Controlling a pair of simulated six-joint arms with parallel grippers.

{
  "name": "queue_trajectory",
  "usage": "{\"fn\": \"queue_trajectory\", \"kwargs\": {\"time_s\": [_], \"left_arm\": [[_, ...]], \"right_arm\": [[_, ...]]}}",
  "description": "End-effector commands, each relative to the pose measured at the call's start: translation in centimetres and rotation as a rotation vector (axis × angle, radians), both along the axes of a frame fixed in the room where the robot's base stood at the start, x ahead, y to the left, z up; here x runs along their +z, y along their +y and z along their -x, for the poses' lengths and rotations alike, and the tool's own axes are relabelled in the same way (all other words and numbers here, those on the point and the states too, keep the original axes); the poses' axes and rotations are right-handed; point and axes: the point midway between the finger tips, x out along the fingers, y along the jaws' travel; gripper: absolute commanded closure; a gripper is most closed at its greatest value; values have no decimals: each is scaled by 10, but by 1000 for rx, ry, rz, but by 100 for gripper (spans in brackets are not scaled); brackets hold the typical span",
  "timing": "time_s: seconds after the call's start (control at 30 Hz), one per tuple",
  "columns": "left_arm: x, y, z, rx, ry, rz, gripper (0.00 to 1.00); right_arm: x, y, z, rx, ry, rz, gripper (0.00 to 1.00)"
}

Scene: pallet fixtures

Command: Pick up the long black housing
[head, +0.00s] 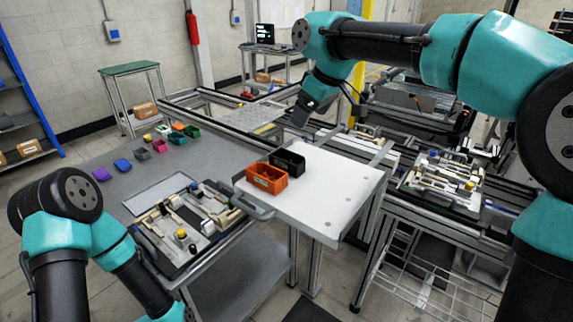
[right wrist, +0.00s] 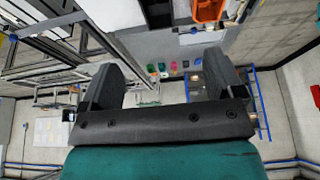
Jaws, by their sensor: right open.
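A pallet fixture (head: 160,238) with several pale, black and yellow parts lies on the grey table at left. Dark parts lie among the pale ones, but I cannot surely single out the long black housing. A second pallet fixture (head: 440,205) with similar parts sits on the conveyor at right. My right gripper (head: 303,112) is raised above the conveyor frame behind the white table, away from both pallets. In the right wrist view its two fingers (right wrist: 160,85) are spread with nothing between them. My left arm reaches in at lower left; its gripper is out of view.
An orange bin (head: 266,178) and a black bin (head: 288,162) stand on the white table (head: 335,200), whose front is clear. Several small coloured bins line the back of the grey table (head: 215,150). The orange bin also shows in the right wrist view (right wrist: 208,10).

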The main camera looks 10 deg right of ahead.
Motion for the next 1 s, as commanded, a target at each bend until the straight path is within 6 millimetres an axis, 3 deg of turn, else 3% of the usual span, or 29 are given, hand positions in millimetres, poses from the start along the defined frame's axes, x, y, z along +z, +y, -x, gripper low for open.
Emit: {"fn": "queue_trajectory", "kwargs": {"time_s": [0.17,0.7,1.0], "left_arm": [[0,0,0,0,0,0,57],[0,0,0,0,0,0,57],[0,0,0,0,0,0,57]], "right_arm": [[-17,4,-5,-1,3,1,13],[-99,28,-29,-1,4,0,13],[-112,32,-33,-2,1,0,13]]}}
